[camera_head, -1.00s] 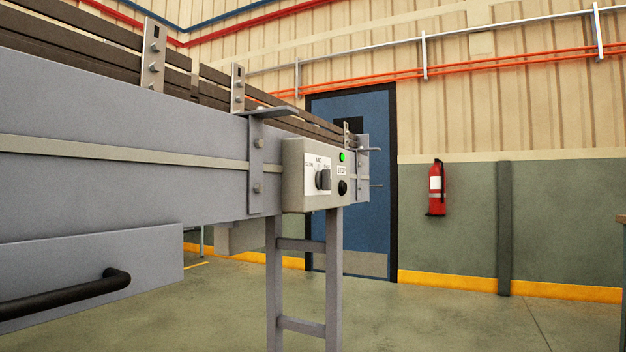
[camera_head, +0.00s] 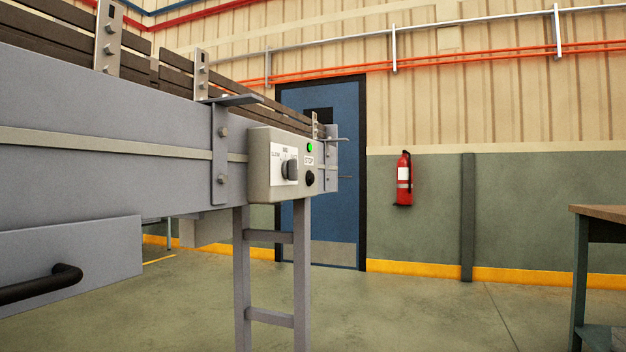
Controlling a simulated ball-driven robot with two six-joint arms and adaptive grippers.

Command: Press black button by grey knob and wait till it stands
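A grey control box (camera_head: 259,166) is fixed to the side of the conveyor (camera_head: 110,105) left of centre. A dark grey knob (camera_head: 290,170) sits on its white dial label. The black button (camera_head: 310,178) is on the same face, right of the knob and below a "STOP" label. A green light (camera_head: 309,147) above the button is lit. Neither of my grippers shows in the view.
A ladder-like support leg (camera_head: 301,275) stands under the box. A drawer with a black handle (camera_head: 42,284) is at lower left. A workbench (camera_head: 600,212) stands at the right edge. A blue door (camera_head: 338,190) and fire extinguisher (camera_head: 404,179) are behind. The floor (camera_head: 430,315) at centre right is clear.

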